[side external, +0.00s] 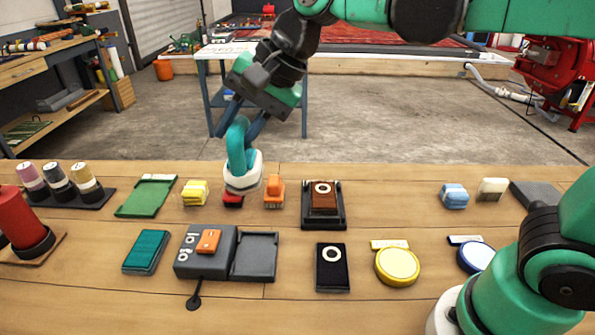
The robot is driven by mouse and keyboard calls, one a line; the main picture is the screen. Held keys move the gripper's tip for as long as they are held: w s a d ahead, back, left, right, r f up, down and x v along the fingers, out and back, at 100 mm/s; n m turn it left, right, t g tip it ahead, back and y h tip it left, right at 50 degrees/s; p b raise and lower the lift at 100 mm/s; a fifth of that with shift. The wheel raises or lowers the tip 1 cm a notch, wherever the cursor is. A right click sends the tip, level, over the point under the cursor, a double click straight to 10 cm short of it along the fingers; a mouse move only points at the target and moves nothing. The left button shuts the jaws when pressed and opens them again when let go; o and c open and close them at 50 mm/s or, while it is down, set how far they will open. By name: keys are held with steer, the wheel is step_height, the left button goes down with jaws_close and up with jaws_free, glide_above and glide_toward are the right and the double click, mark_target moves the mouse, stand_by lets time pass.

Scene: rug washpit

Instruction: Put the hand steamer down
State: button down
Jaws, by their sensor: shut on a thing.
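The hand steamer (241,173), with a teal loop handle and a white body, is upright over the wooden table, left of the middle in the side external view. My gripper (242,125) comes down from above and is shut on its teal handle. A red piece (233,201) shows directly under the white body. I cannot tell whether it is part of the steamer or a separate block, or whether the steamer touches the table.
A yellow block (195,193) is close left of the steamer and an orange block (274,190) close right. A grey device with a tray (255,257) lies in front. A dark holder (323,205) stands further right. Bare wooden table (400,205) lies beyond that.

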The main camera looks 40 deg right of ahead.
step_height(320, 180, down, 16)
steer(key=shift+r, duration=0.15)
stand_by(0.4)
steer(key=c, duration=0.6)
jaws_free()
steer(key=shift+c, duration=0.2)
steer(key=v, duration=1.2)
steer(key=s+d+f+n+t+h, duration=0.2)
steer(key=d+n+h, duration=0.2)
steer(key=d+n, duration=0.3)
steer(key=n, duration=0.2)
steer(key=shift+s+d+f+n+h, duration=0.25)
steer(key=shift+s+f+n+h, duration=0.05)
steer(key=shift+s+f, duration=0.1)
